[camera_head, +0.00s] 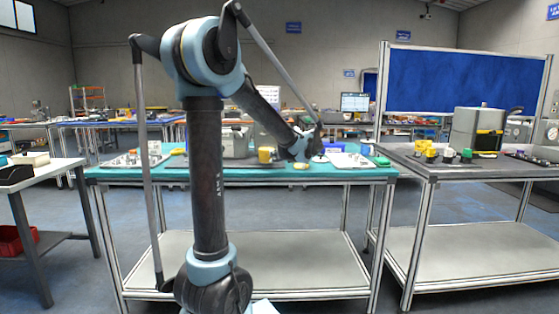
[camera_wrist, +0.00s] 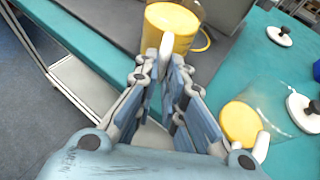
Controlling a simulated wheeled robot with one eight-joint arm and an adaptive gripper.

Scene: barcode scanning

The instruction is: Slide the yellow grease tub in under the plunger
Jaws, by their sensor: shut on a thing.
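The yellow grease tub (camera_wrist: 172,22) shows at the top of the wrist view, with a clear edge and a pale upright handle-like part. My gripper (camera_wrist: 167,72) is shut on this pale part, with both fingers close around it. In the head view a yellow tub (camera_head: 265,155) stands left of the end of my arm, and my fingers are hidden there. A second yellow round piece (camera_wrist: 240,124) with a clear part and a pale handle lies to the right of my fingers. I cannot make out the plunger.
The tub is over a dark grey mat (camera_wrist: 122,22) on the teal table (camera_wrist: 62,32). White discs with dark knobs (camera_wrist: 280,36) lie to the right. A white tray (camera_head: 350,160) is at the table's right.

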